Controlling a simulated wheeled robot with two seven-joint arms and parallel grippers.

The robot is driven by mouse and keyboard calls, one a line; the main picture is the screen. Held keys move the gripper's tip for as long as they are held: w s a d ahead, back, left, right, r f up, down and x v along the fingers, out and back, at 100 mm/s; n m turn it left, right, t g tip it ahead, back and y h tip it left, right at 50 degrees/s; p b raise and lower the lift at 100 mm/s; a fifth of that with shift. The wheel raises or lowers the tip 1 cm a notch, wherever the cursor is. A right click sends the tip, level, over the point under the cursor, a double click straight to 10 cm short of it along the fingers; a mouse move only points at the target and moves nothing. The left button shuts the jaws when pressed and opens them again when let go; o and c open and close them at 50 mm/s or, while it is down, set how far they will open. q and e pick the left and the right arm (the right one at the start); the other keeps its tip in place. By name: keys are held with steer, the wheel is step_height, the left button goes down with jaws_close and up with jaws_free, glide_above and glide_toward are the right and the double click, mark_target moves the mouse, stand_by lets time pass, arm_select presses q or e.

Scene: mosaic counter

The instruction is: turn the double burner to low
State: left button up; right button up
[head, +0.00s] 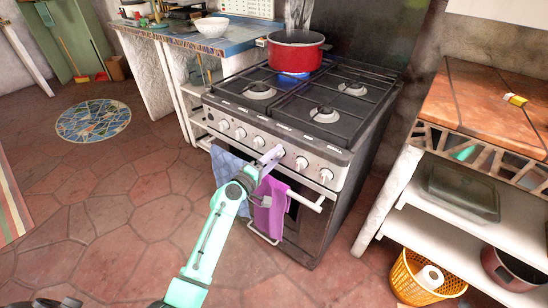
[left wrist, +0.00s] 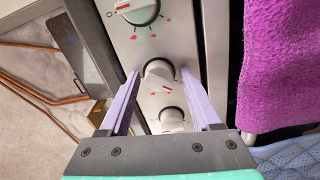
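The stove (head: 300,110) has a row of white knobs along its front panel. My left gripper (head: 272,156) reaches the panel near the middle-right knobs. In the left wrist view its two lavender fingers (left wrist: 161,74) are open, one on each side of a white knob (left wrist: 158,70), with a narrow gap on both sides. Another knob (left wrist: 138,10) lies beyond the fingertips and a third knob (left wrist: 172,118) lies between the fingers, closer to the palm. I cannot tell which knob belongs to the double burner.
A red pot (head: 295,52) stands on the back left burner. A purple towel (head: 270,208) and a blue cloth (head: 228,170) hang on the oven handle close below my gripper. A tiled counter (head: 480,105) stands at right. The floor at left is mostly clear.

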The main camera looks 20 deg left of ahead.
stand_by(0.3)
arm_select(q)
steer(key=b+v, duration=0.1)
steer(key=v, duration=1.3)
steer(key=shift+s+b, duration=0.25)
steer(key=shift+b, duration=0.05)
